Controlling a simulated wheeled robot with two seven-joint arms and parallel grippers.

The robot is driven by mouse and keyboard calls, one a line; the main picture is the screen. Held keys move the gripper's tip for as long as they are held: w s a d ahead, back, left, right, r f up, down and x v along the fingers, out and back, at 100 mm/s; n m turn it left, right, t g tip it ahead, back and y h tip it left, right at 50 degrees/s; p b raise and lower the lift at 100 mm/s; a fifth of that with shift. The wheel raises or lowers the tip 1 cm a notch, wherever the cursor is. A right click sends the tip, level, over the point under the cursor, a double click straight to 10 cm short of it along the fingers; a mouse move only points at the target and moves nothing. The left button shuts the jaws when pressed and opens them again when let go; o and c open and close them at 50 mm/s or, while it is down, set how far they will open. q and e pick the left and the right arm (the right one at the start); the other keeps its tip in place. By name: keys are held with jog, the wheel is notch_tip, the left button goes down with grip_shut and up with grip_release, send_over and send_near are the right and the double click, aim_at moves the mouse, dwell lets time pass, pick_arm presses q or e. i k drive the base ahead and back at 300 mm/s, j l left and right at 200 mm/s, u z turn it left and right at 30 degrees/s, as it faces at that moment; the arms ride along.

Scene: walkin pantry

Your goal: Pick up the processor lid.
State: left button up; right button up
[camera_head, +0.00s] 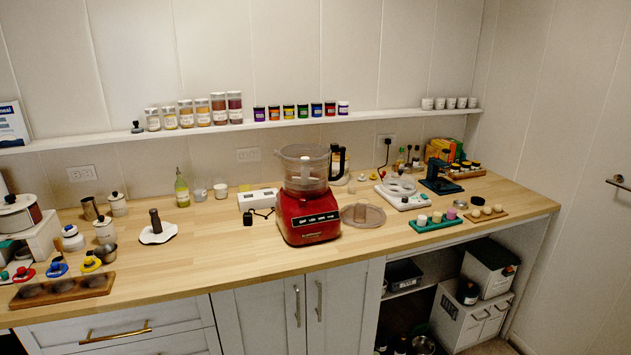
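A red food processor (307,215) with a clear bowl (304,172) and a dark handle stands in the middle of the wooden counter. A flat, round, translucent lid (362,214) lies on the counter just right of the red base. It looks like the processor lid. The bowl's top has a pale round rim; I cannot tell whether anything covers it. Neither of my grippers shows in the head view.
A green tray (436,223) and a white scale (402,197) stand right of the lid. A white box (259,198) is left of the processor. A jar shelf (390,115) runs above, and cabinets (258,318) below.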

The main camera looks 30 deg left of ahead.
aim_at(358, 215)
jog(key=i+l+u, duration=0.1)
jog(key=i+u, duration=0.15)
jog(key=u, duration=0.15)
jog(key=i+l+u, duration=0.2)
jog(key=u, duration=0.2)
jog(key=i+l+u, duration=0.25)
jog(key=u, duration=0.15)
